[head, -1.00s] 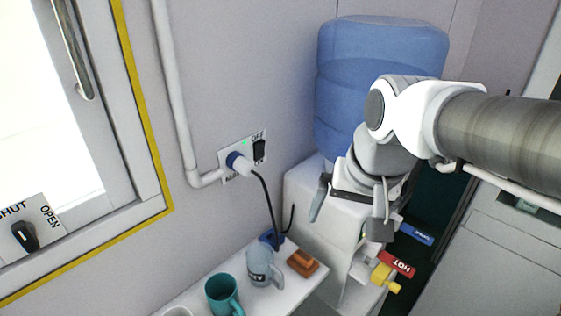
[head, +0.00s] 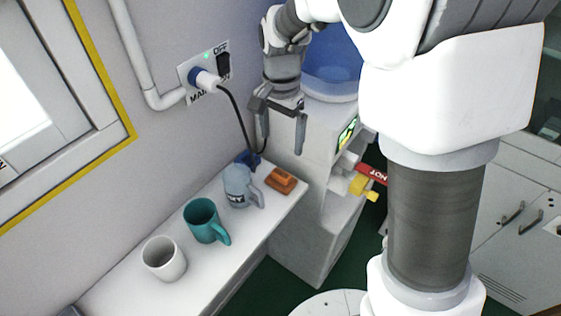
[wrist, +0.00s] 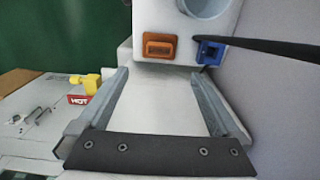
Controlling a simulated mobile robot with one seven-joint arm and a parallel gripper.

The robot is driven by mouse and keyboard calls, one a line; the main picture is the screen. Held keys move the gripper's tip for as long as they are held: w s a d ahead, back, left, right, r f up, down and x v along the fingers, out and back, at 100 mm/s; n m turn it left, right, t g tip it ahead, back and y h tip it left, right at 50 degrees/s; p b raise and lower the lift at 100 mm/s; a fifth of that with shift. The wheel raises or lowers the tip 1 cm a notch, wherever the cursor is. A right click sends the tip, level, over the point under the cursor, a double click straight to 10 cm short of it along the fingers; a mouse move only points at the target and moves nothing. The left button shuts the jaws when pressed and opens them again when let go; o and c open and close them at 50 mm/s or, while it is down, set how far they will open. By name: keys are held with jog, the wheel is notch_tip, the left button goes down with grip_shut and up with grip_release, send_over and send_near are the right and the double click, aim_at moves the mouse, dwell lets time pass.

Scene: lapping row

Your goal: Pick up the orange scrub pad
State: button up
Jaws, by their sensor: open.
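The orange scrub pad (head: 281,181) lies on the white shelf near its far right end, just right of the grey-blue mug. It also shows in the wrist view (wrist: 159,47), at the top centre, beyond the fingers. My gripper (head: 283,148) is open and empty. It hangs above and behind the pad with its fingers pointing down, apart from the pad. In the wrist view my two fingers (wrist: 160,82) frame white surface, with nothing between them.
A grey-blue mug (head: 238,187), a teal mug (head: 203,221) and a white cup (head: 163,259) stand along the shelf (head: 122,283). A blue item (head: 247,158) with a black cable lies behind the pad. The water dispenser (head: 300,215) with yellow tap (head: 362,186) stands at right.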

aim_at(281, 173)
notch_tip(281, 173, down, 8)
jog(key=shift+f+b, duration=0.25)
jog(key=shift+b, duration=0.35)
jog(key=f+b, duration=0.1)
jog(key=f, duration=0.4)
jog(key=shift+s+f, duration=0.1)
jog(key=shift+s, duration=0.1)
jog(key=c, duration=1.1)
notch_tip(281, 173, up, 10)
jog(key=shift+r+p, duration=0.1)
jog(key=shift+p, duration=0.85)
